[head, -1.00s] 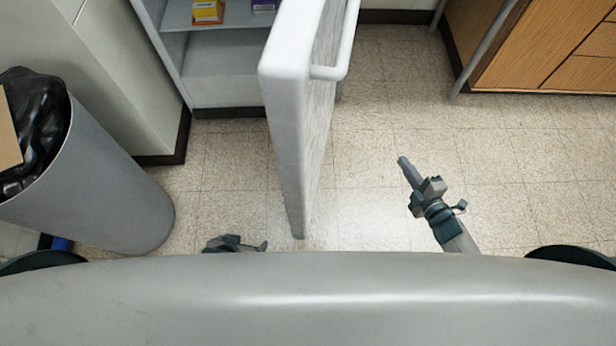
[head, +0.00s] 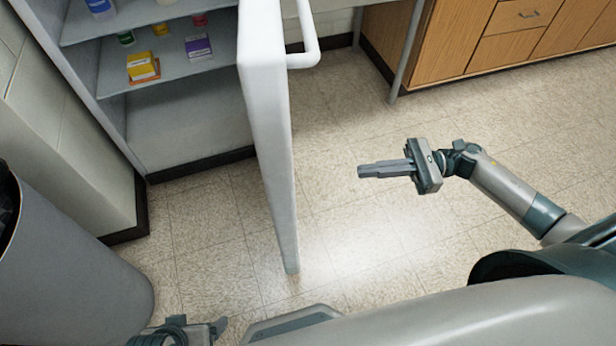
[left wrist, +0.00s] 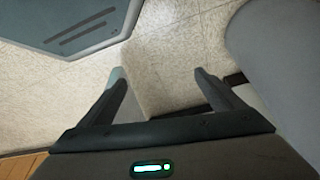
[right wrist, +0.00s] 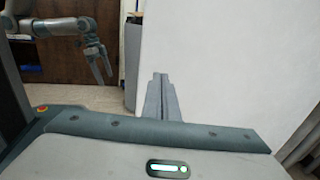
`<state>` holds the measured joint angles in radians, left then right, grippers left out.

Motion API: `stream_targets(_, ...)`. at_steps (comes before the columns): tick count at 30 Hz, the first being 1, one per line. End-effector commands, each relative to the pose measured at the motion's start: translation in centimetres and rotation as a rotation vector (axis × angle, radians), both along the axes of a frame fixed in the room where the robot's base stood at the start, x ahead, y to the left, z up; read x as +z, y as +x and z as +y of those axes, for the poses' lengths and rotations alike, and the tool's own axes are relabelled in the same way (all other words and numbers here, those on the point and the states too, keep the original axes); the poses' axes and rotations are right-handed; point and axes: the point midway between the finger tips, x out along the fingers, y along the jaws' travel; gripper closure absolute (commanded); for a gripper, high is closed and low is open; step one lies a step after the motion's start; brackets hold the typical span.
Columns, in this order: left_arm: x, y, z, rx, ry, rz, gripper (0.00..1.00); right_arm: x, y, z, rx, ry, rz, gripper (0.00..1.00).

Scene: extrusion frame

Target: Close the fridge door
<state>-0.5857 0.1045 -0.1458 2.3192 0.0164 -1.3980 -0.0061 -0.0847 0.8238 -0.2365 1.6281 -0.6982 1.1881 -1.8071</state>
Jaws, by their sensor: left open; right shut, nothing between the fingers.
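The white fridge door (head: 266,130) stands open, seen nearly edge-on in the head view, with its bar handle (head: 308,40) on the right side. The open fridge (head: 185,110) with shelves is to the left of the door. My right gripper (head: 362,171) is shut and empty, to the right of the door and apart from it, pointing at its outer face. In the right wrist view the door's white face (right wrist: 220,60) fills the area ahead of the shut fingers (right wrist: 162,80). My left gripper (head: 222,326) is open and empty, low at the left of the door; its spread fingers (left wrist: 160,82) show in the left wrist view.
A grey bin (head: 70,270) stands at the left, close to my left gripper. Small boxes, such as a yellow one (head: 143,67), and bottles sit on the fridge shelves. Wooden drawers (head: 500,40) stand at the back right. The floor right of the door is clear.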

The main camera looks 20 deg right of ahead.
Motion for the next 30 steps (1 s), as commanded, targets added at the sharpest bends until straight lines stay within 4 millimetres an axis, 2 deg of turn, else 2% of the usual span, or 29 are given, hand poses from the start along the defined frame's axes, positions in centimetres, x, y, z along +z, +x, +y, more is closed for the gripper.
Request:
stream_targets(10, 0.1, -0.2, 0.3, 0.003, 0.008, 0.016, 0.13, 0.1, 0.2, 1.2, -0.001, 0.004, 0.002, 1.00)
stream_targets(19, 0.3, -1.1, 1.3, 0.013, 0.037, 0.068, 0.13, 0.3, 1.0, 5.4, -0.001, 0.004, 0.001, 1.00)
stream_targets(22, -1.5, -0.5, 1.4, 0.016, 0.039, 0.075, 0.13, 0.3, 1.4, 7.1, -0.002, 0.005, 0.002, 1.00)
stream_targets(30, -4.7, 0.1, 1.2, 0.011, 0.035, 0.077, 0.13, 0.2, 2.2, 11.4, -0.002, 0.004, 0.002, 1.00)
